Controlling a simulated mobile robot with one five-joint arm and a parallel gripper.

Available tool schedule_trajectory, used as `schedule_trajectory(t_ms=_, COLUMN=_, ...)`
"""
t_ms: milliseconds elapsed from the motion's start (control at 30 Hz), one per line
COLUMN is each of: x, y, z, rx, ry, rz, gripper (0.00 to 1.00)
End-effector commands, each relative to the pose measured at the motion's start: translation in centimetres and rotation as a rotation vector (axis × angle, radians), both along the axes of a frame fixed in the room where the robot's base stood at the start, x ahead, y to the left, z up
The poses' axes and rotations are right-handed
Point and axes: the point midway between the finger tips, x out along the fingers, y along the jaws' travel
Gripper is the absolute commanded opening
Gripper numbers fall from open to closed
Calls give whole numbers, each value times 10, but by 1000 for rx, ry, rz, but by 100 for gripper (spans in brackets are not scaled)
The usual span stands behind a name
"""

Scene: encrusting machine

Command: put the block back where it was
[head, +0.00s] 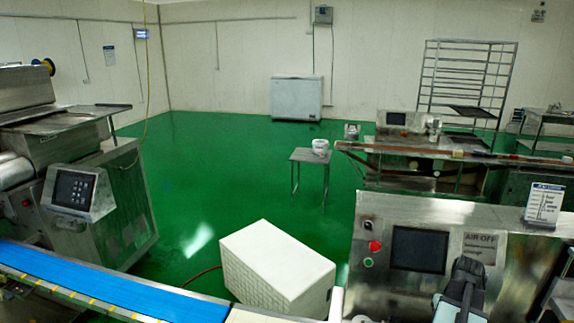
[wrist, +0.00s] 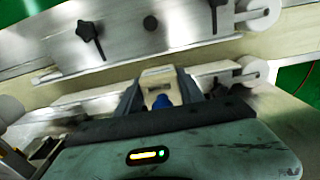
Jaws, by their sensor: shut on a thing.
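In the wrist view, my gripper (wrist: 159,78) is shut, its two dark fingers on either side of a small pale block (wrist: 153,92). A small blue patch shows low between the fingers; I cannot tell whether it belongs to the block. The fingers point toward a pale belt and metal rail, and the picture is blurred. I cannot tell whether the block touches the surface beyond. In the head view, my dark arm end stands at the lower right, in front of a steel control panel (head: 398,215); the block cannot be made out there.
A steel machine face with black knobs (wrist: 86,31) and white rollers (wrist: 258,18) lies close beyond the fingers. In the head view, a blue conveyor belt (head: 100,285) runs at the lower left and a white ribbed box (head: 275,265) stands mid-floor.

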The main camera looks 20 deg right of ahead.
Motion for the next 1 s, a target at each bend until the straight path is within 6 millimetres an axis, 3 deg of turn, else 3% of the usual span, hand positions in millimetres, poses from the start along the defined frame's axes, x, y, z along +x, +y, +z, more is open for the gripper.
schedule_trajectory(t_ms=33, x=0, y=0, z=-17, rx=0, ry=0, rz=0, gripper=0)
schedule_trajectory(t_ms=200, x=0, y=0, z=-46, rx=0, ry=0, rz=0, gripper=0)
schedule_trajectory(t_ms=367, x=0, y=0, z=-58, rx=0, ry=0, rz=0, gripper=0)
schedule_trajectory(t_ms=567, x=0, y=0, z=-50, rx=0, ry=0, rz=0, gripper=0)
schedule_trajectory(t_ms=1000, x=0, y=0, z=12, rx=0, ry=0, rz=0, gripper=0)
